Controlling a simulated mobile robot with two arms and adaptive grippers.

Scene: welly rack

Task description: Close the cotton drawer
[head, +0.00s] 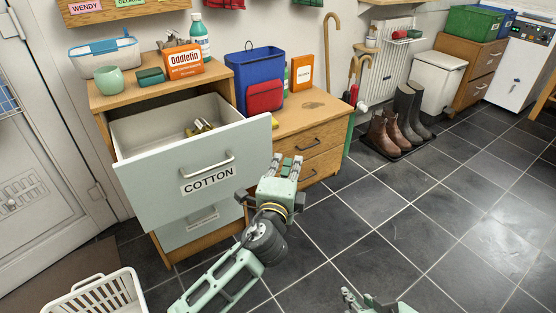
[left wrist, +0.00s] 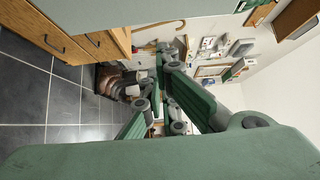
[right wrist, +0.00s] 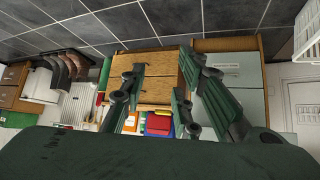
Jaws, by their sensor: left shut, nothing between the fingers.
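The cotton drawer (head: 150,185) is the top drawer of the wooden cabinet and is pulled well out. Its pale grey-green front has a bar handle (head: 208,165) and a COTTON label. Some brass-coloured items (head: 203,126) lie inside; its near floor is hidden by the front. My left gripper (head: 285,163) is shut and empty, just right of the drawer front's lower right edge; contact cannot be told. Its fingers also show in the left wrist view (left wrist: 165,52). My right gripper (right wrist: 163,62) is open and empty; only part of it shows low in the head view.
A lower drawer (head: 200,226) sits beneath. A mug (head: 108,80), orange box (head: 183,62) and bottle (head: 199,37) stand on the cabinet top. A wooden chest (head: 310,150) with a blue bag (head: 258,70) stands right. A white basket (head: 95,300) is lower left. Tiled floor right is clear.

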